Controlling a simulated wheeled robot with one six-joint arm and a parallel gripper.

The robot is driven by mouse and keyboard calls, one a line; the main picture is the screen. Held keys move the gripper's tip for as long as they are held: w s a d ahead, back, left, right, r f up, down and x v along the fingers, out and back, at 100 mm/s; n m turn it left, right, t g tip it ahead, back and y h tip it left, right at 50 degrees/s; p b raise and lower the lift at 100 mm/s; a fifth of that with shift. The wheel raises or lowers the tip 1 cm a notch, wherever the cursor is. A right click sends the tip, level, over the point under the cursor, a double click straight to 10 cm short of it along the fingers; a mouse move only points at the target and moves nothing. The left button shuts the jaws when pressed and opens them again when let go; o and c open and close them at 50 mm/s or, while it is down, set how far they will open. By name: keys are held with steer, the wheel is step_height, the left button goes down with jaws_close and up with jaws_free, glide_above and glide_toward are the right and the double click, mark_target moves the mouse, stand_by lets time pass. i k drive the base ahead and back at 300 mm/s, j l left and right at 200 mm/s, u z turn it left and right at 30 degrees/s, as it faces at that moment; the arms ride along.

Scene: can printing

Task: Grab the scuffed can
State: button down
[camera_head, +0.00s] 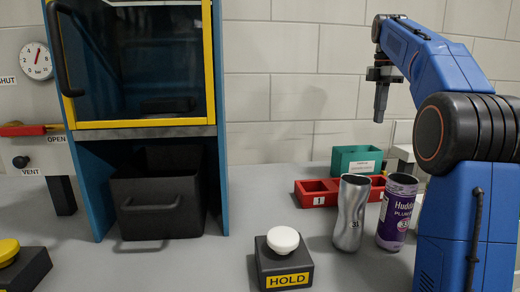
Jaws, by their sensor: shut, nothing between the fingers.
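A bare silver can (351,213) with a dented-looking, waisted side and a small dark mark stands upright on the grey counter. A purple and white printed can (397,212) stands upright just to its right. Scuffs are too small to make out on either can. My gripper (380,112) hangs above and behind the cans, pointing down, shut and empty. It is apart from both cans.
A red compartment tray (318,193) and a green box (356,160) sit behind the cans. A HOLD button (283,242) stands front left of them. A blue cabinet (218,120) with a black bin (160,205) is at left. Counter between cabinet and button is clear.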

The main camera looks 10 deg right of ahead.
mark_target(401, 190)
steer(key=k+l, duration=0.3)
steer(key=k, duration=0.15)
steer(key=k+l, duration=0.3)
steer(key=k, duration=0.15)
